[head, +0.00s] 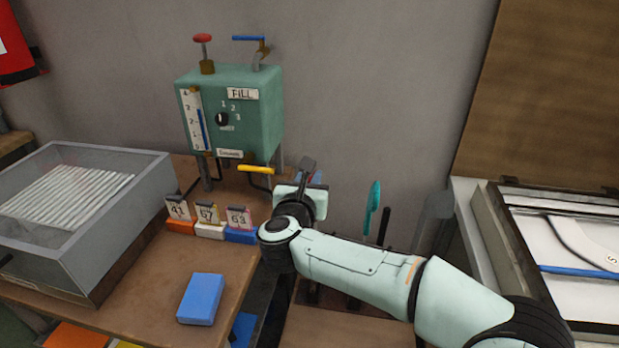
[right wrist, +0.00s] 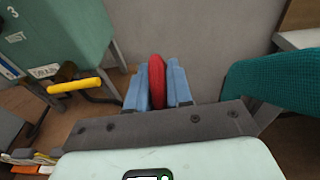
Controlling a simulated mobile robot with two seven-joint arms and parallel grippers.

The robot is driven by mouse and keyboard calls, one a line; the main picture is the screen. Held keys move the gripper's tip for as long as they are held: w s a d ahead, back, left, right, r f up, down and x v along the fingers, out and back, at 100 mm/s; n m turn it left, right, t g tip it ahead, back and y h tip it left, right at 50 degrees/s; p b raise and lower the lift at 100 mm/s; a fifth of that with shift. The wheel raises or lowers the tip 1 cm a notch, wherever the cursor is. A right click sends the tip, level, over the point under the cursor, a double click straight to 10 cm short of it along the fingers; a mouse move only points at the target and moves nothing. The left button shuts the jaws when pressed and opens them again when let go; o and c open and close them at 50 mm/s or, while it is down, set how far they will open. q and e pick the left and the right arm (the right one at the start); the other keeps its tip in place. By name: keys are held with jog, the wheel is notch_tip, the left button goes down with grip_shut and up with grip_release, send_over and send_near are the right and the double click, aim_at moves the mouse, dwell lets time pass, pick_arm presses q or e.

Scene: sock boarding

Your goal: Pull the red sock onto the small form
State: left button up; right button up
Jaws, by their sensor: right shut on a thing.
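My right gripper (head: 312,175) is in front of the wall, just right of the green fill box. In the right wrist view its two blue fingers (right wrist: 158,88) are shut on a narrow red thing, which looks like the red sock (right wrist: 157,72). Only its edge shows between the fingers; in the head view the gripper hides it. A white flat shape marked S (head: 600,257), which may be the small form, lies in the open case at the right. Its right part is cut off by the picture edge. My left gripper is not in view.
A teal upright piece (head: 373,205) stands right of my gripper; a ribbed teal thing (right wrist: 275,85) is close in the wrist view. The green fill box (head: 262,120) has a yellow lever (head: 256,169). A clear-lidded box (head: 130,215) and blue block (head: 201,298) occupy the left table.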

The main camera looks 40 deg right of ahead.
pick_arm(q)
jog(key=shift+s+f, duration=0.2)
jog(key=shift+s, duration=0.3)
pick_arm(e)
jog(key=shift+f, duration=0.95)
jog(key=o, duration=0.9)
jog(key=shift+a, duration=0.1)
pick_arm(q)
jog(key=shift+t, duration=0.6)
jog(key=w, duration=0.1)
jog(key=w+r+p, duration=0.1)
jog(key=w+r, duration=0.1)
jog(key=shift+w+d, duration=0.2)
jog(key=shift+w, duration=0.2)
pick_arm(e)
jog(key=v, duration=1.3)
jog(key=shift+s+a, duration=0.1)
